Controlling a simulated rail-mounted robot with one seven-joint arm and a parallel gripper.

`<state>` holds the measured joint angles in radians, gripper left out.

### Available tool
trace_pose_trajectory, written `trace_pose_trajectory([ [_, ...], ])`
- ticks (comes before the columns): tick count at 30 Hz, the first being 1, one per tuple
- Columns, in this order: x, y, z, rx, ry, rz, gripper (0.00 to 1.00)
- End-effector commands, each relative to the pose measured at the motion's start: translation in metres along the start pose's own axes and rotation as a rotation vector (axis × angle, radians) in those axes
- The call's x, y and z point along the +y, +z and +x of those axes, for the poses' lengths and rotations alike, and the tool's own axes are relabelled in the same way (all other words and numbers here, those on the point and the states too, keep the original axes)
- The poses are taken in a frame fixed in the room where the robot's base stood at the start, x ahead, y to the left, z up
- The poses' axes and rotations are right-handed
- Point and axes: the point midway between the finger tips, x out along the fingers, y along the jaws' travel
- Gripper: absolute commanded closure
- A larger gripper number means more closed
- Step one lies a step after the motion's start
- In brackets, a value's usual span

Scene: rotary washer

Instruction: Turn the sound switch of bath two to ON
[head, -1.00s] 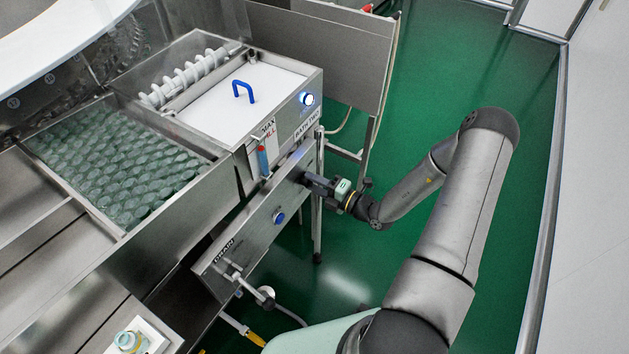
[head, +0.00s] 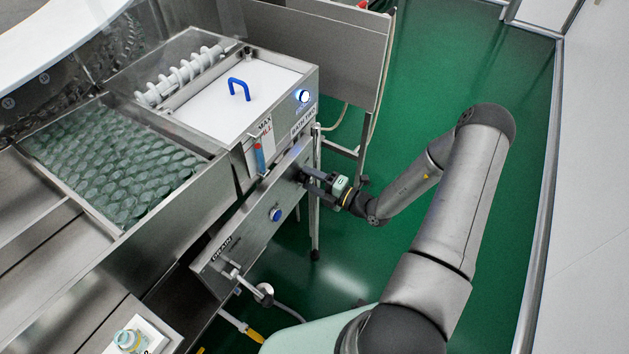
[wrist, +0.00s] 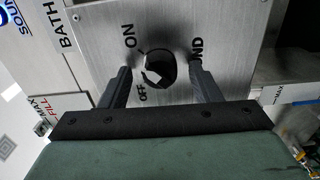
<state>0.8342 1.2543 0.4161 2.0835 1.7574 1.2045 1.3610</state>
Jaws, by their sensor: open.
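The sound switch (wrist: 160,68) is a round black knob with a white mark, on a brushed steel panel, in the wrist view. An ON label (wrist: 129,36) and an OFF label (wrist: 149,92) stand beside it, and the letters "ND" show to its right. The white mark lies on the knob's left side, towards OFF; its exact angle is unclear. My gripper (wrist: 162,87) is open, with one finger on each side of the knob; contact is not clear. In the head view my gripper (head: 312,180) is at the right end of the lower front panel (head: 245,240), hiding the switch.
A lit blue button (head: 303,96) is on the upper box, and another blue button (head: 275,214) is left of my gripper. A drain lever (head: 245,280) sticks out at the panel's lower left. A steel leg (head: 315,225) stands below. The green floor to the right is clear.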

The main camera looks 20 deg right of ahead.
Motion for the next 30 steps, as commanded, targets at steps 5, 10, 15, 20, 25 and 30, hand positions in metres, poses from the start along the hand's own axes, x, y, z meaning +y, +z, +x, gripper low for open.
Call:
trace_pose_trajectory([
  [5, -0.001, 0.001, -0.012, -0.003, -0.001, -0.001, 0.43],
  [10, -0.002, 0.002, -0.046, -0.005, -0.001, -0.002, 0.43],
  [15, -0.002, 0.002, -0.089, -0.005, -0.002, -0.002, 0.43],
  [20, -0.002, 0.001, -0.127, -0.004, -0.002, -0.002, 0.43],
  [25, -0.001, 0.001, -0.157, -0.003, -0.001, -0.001, 0.43],
  [30, -0.001, 0.0, -0.172, -0.001, -0.001, 0.001, 0.43],
])
